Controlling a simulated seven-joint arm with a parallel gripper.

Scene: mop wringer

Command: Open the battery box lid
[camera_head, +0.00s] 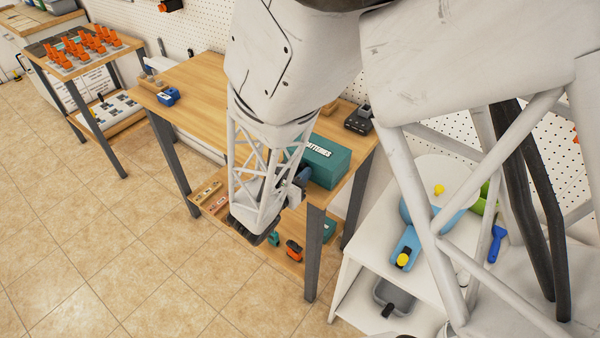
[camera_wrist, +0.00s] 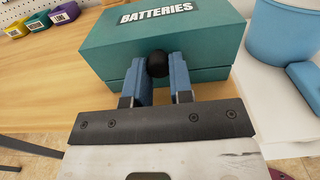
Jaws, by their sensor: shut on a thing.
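The battery box (camera_head: 324,163) is teal with a white "BATTERIES" label and stands on the wooden table near its right end. In the wrist view the box (camera_wrist: 230,75) fills the upper middle, and its lid (camera_wrist: 175,34) appears down on the base. A round black knob (camera_wrist: 157,64) sticks out from the front of the box. My gripper (camera_wrist: 162,75) has its blue fingers on either side of the knob, shut on it. In the head view my gripper (camera_head: 302,176) is at the front of the box, partly hidden by my arm.
The wooden table (camera_head: 205,85) has free room left of the box. A blue item (camera_head: 168,97) sits at its left end and a black device (camera_head: 359,119) behind the box. A light blue bucket (camera_wrist: 282,30) stands to the right. The lower shelf holds several small items.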

